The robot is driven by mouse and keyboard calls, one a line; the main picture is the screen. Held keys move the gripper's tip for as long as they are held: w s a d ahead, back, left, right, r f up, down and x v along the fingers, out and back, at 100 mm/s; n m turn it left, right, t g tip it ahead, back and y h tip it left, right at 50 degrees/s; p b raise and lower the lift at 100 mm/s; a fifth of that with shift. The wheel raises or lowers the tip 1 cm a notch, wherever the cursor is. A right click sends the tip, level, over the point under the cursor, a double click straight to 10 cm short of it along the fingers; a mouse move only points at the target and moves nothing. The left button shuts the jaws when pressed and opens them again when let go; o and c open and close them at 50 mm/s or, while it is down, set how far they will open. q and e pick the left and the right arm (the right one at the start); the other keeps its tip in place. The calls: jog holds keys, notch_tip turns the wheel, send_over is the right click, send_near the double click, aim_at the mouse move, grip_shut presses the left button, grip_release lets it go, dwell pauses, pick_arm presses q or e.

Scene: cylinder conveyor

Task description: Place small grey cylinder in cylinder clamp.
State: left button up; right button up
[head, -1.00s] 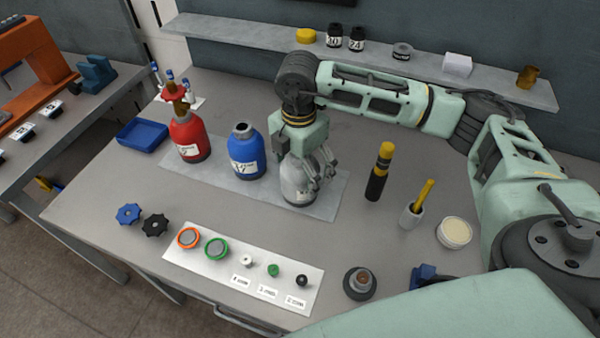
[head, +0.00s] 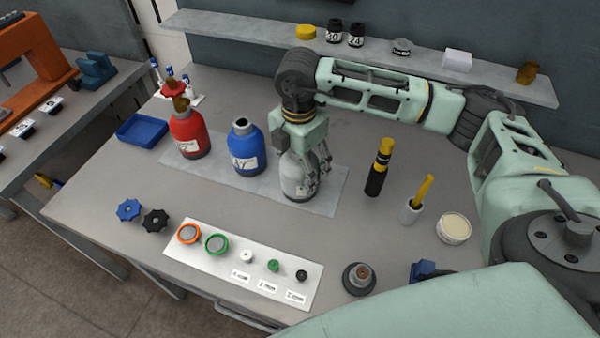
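The small grey cylinder (head: 292,181) stands upright on a light grey mat (head: 323,201), right of a blue cylinder and a red cylinder. My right gripper (head: 318,186) is lowered over its top from above, with fingers along its right side. The gripper hides the cylinder's upper part, and I cannot tell whether the fingers press on it. A blue block shaped like a clamp (head: 96,69) is on the left table; I cannot tell whether it is the cylinder clamp. My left gripper is not in view.
The blue cylinder (head: 246,152) and red cylinder (head: 188,137) stand close on the left. A black and yellow tool (head: 378,168), a cup (head: 411,211) and a round tub (head: 454,229) are on the right. A white parts board (head: 207,263) lies in front. A shelf (head: 258,32) runs behind.

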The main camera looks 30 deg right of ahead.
jog(key=c, duration=0.4)
jog(key=shift+w+r, duration=0.1)
jog(key=shift+w, duration=0.05)
